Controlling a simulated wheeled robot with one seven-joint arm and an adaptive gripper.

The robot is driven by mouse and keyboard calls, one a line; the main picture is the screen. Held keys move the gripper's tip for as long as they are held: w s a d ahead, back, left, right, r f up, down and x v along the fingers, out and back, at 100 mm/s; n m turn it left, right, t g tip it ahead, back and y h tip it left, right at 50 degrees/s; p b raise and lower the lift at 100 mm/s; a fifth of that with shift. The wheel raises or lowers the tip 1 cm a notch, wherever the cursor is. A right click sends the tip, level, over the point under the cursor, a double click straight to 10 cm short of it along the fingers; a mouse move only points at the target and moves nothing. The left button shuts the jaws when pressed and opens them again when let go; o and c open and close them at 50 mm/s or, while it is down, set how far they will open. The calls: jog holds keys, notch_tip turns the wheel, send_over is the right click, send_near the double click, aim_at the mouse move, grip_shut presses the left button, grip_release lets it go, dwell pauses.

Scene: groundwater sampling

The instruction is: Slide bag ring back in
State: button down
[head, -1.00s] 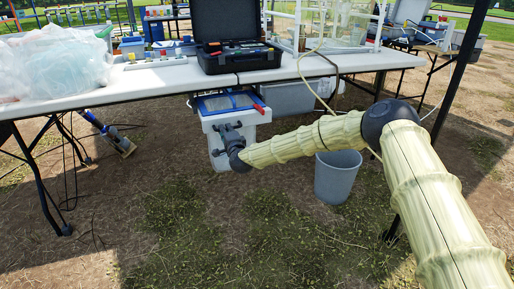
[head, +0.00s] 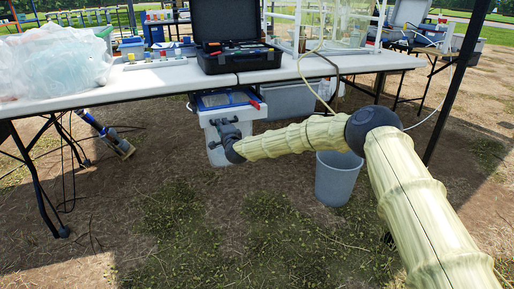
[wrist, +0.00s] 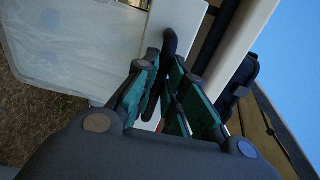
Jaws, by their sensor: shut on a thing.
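A white bin unit (head: 236,114) with a blue-topped frame sits under the front edge of the table. It looks like the bag ring and its holder, but I cannot tell the ring apart clearly. My gripper (head: 219,126) is at its front left side. In the wrist view my gripper (wrist: 164,72) is shut on a dark curved handle (wrist: 169,42) beside a white panel (wrist: 184,22). A translucent bag-like wall (wrist: 75,45) shows at the left there. The fingers hide part of the handle.
The white table (head: 120,80) overhangs the unit. A black open case (head: 235,60) and a clear plastic bag (head: 55,62) lie on it. A grey bucket (head: 338,178) stands right of the unit below my arm. The ground in front is clear.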

jog(key=b+x, duration=0.2)
jog(key=x, duration=0.2)
jog(key=shift+w+a, duration=0.1)
jog(key=shift+w, duration=0.15)
jog(key=c, duration=1.4)
grip_release()
jog(key=shift+s, duration=0.15)
jog(key=v, duration=1.1)
jog(key=shift+s, duration=0.35)
